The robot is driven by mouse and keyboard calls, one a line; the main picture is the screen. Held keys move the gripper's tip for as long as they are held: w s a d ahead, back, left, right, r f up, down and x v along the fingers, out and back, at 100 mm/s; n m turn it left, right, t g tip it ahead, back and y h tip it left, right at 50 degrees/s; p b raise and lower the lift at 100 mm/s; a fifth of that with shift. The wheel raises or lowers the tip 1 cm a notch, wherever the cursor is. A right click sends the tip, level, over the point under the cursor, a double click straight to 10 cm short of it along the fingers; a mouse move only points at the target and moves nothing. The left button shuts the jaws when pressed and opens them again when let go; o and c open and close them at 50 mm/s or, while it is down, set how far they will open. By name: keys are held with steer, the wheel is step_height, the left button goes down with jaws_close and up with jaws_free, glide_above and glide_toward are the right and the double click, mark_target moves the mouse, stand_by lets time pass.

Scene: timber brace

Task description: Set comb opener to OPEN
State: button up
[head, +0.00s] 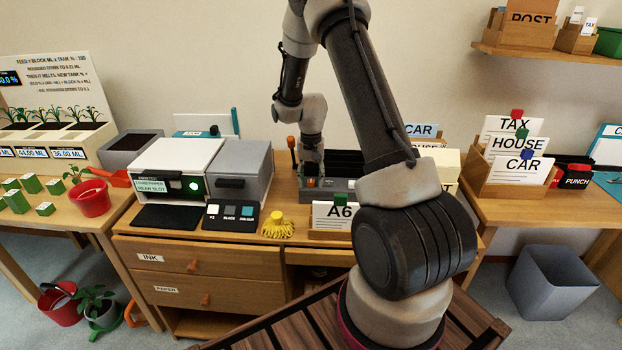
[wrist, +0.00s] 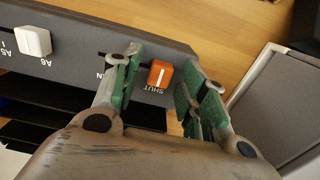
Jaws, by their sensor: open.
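The comb opener is the orange knob (wrist: 160,73) on a dark grey machine (wrist: 75,50). In the wrist view it sits beside the upside-down word SHUT, at one end of its slot. A lone N shows to the left; the rest of that word is hidden behind my left finger. My gripper (wrist: 160,88) is open, with one green-padded finger on each side of the knob and visible gaps between. In the head view my gripper (head: 312,168) points down over the machine (head: 345,186), with a bit of orange showing under it.
A white slider (wrist: 33,41) by A6 and A5 is on the same machine. An orange-topped lever (head: 291,143) stands at its left. A grey box (head: 243,165) and a yellow brush (head: 277,226) are to the left.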

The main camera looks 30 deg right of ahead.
mark_target(331, 186)
jaws_close()
steer(key=shift+s+d, duration=0.6)
steer(key=shift+d, duration=0.25)
steer(key=shift+s+d, duration=0.6)
steer(key=shift+d, duration=0.3)
steer(key=shift+s+d, duration=0.6)
steer(key=shift+d, duration=0.25)
jaws_free()
steer(key=shift+d, duration=0.15)
step_height(331, 186, up, 12)
